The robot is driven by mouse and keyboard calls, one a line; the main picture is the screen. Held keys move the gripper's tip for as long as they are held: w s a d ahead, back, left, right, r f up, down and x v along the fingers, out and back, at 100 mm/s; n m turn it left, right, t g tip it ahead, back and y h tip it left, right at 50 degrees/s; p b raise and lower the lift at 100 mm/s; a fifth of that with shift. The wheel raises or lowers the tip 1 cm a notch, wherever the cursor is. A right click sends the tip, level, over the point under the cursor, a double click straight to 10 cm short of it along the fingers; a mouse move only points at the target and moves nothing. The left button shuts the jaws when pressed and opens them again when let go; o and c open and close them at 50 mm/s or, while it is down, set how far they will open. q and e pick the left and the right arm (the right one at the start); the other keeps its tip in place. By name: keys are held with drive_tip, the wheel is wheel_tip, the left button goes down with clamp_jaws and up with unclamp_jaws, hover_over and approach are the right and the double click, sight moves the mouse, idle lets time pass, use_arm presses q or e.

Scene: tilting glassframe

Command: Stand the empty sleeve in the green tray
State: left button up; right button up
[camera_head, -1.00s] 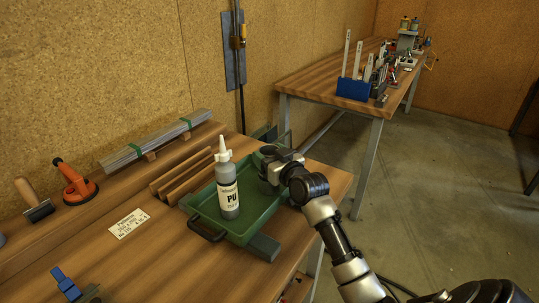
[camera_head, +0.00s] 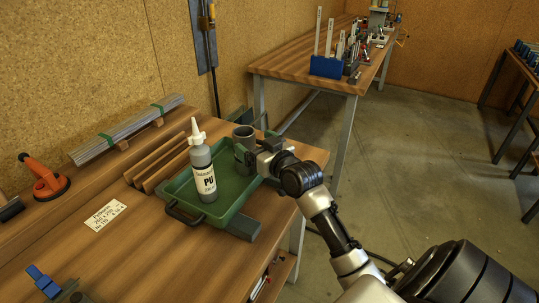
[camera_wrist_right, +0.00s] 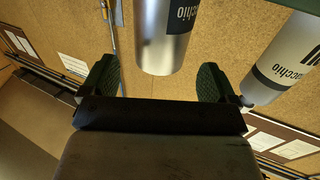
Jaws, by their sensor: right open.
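The green tray (camera_head: 176,205) lies on the workbench. The sleeve (camera_head: 244,132), a grey cylinder with an open top, stands upright at the tray's far right end. My right gripper (camera_head: 246,156) is beside it, reaching in from the right and partly hiding its lower part. In the right wrist view the silver sleeve (camera_wrist_right: 166,35) shows between the open finger pads, with gaps on both sides. A full PU bottle (camera_head: 203,175) with a white nozzle stands in the tray, left of the sleeve; it also shows in the right wrist view (camera_wrist_right: 285,62). My left gripper is not in view.
Wooden strips (camera_head: 160,165) lie along the tray's left side. A white label (camera_head: 104,217), an orange suction lifter (camera_head: 45,180) and a bundle of metal bars (camera_head: 128,130) lie further left.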

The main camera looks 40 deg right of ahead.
drive_tip(key=s, duration=0.6)
drive_tip(key=shift+s+b, duration=0.3)
drive_tip(key=shift+s, duration=0.1)
